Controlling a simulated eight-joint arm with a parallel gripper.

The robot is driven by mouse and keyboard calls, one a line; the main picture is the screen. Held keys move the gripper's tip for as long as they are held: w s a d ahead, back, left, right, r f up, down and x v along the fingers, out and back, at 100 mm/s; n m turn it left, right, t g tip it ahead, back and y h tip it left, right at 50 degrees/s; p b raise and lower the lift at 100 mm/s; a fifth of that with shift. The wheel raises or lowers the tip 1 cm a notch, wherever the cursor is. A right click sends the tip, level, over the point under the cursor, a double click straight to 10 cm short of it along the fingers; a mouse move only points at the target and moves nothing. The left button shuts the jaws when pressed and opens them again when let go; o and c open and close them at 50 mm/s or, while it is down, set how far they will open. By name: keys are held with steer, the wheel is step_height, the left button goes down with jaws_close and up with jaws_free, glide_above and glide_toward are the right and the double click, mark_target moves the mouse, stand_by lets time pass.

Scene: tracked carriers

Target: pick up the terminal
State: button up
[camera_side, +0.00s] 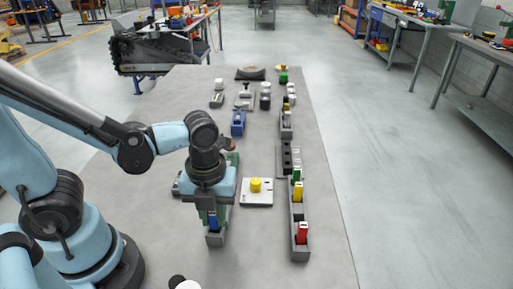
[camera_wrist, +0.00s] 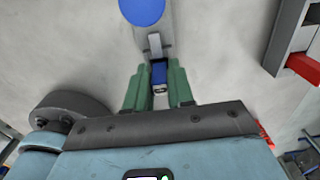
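A small blue terminal-like block (camera_side: 213,222) sits in a short grey carrier (camera_side: 216,239) below my arm. In the wrist view the blue block (camera_wrist: 159,73) shows between the green fingers of my gripper (camera_wrist: 159,80). The fingers are apart, one on each side of the block, with little room beside it. I see no clear sign that they press on it. In the side view my gripper (camera_side: 212,212) points down at the carrier, and my wrist partly hides the block and fingers.
A long grey rail (camera_side: 298,212) at right holds green, yellow and red (camera_side: 302,232) blocks. A pale plate (camera_side: 257,204) with a yellow knob stands between. A blue round thing (camera_wrist: 142,11) lies beyond the carrier. Several parts stand farther back. The right table strip is clear.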

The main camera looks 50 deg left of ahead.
jaws_close()
steer(key=shift+r, duration=0.2)
